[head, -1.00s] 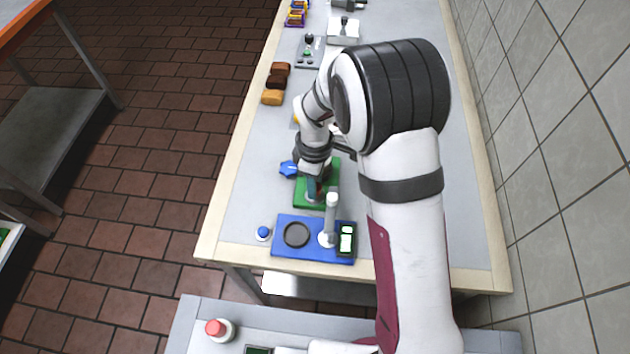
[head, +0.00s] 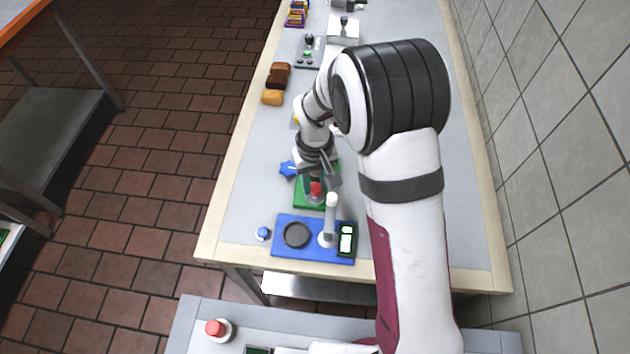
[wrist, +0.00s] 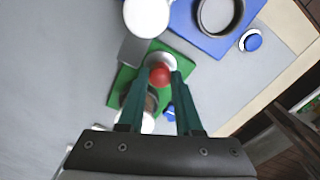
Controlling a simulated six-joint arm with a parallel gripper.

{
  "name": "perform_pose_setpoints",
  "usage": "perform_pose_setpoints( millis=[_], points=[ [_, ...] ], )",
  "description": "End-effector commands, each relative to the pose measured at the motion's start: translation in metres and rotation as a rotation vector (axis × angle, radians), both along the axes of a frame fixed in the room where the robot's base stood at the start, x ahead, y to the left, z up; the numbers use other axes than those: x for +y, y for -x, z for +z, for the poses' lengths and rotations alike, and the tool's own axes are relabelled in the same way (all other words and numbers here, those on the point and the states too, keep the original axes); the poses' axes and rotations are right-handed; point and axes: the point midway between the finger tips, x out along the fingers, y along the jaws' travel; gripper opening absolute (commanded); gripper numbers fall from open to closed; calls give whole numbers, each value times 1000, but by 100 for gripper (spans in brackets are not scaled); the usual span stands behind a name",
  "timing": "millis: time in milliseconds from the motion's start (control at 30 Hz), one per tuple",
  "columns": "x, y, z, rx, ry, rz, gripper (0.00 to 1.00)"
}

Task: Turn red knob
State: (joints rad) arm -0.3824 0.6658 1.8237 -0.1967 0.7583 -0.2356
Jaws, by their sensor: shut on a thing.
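The red knob (head: 316,189) is a round red top on a light grey base, mounted on the green board (head: 303,200). In the wrist view the red knob (wrist: 159,75) shows between the two teal fingertips of my gripper (wrist: 160,82). My gripper (head: 311,181) comes down over the green board in the head view and is shut on the knob. My forearm hides part of the board. The knob's exact turn angle cannot be told.
A blue board (head: 283,247) with a dark ring and an upright white-topped post stands just in front. A blue button (head: 263,233) lies to its left. A blue star-shaped knob (head: 288,169) is left of the green board. Bread pieces (head: 273,97) lie farther back.

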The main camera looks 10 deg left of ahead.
Motion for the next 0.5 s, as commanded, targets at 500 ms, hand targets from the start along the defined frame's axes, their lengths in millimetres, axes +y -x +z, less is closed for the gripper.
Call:
perform_pose_setpoints(
  millis=[500],
  points=[
    [0, -1, 1, -2, -2, -485, 0]
  ],
)
